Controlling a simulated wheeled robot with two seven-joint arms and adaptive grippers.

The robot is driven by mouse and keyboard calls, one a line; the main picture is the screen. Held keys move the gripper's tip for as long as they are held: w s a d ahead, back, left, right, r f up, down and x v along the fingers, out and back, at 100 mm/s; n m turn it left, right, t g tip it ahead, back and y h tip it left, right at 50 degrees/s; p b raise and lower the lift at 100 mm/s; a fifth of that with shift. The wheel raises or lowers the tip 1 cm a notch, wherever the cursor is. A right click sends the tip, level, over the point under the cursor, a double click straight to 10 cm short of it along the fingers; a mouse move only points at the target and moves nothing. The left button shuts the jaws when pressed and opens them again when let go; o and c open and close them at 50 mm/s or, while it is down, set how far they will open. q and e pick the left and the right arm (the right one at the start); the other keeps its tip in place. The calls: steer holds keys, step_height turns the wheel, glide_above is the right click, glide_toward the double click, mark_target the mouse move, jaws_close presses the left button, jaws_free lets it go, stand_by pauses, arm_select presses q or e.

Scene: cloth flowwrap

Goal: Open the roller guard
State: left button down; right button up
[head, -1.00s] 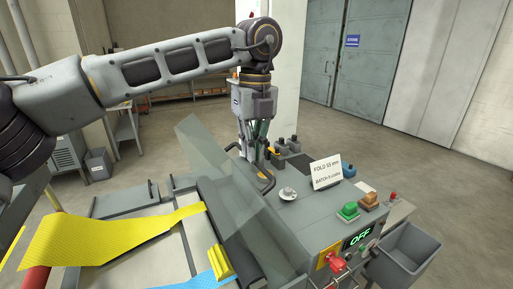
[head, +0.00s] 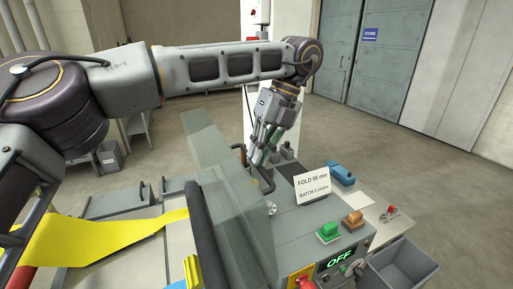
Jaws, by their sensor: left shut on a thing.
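The roller guard (head: 232,215) is a see-through grey panel on the machine, tilted, with its far end raised. A dark roller (head: 204,230) shows along its left side. My left gripper (head: 262,160) is at the guard's right side, pointing down, shut on the guard's dark handle (head: 266,187). The fingers hide part of the handle, so the exact grip is hard to see. My right gripper is not in view.
A yellow cloth strip (head: 100,240) lies to the left. A grey bin (head: 405,268) stands front right.

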arm_select(q)
steer(key=shift+d+f+y, duration=0.4)
steer(key=shift+d+f, duration=0.6)
steer(key=shift+f, duration=0.3)
steer(key=c, duration=1.2)
jaws_free()
steer(key=shift+w, duration=0.15)
steer(key=shift+c, duration=0.2)
steer(key=shift+o, duration=0.2)
steer(key=shift+p, duration=0.3)
steer(key=shift+a, duration=0.1)
steer(key=shift+c, duration=0.3)
steer(key=shift+c, duration=0.3)
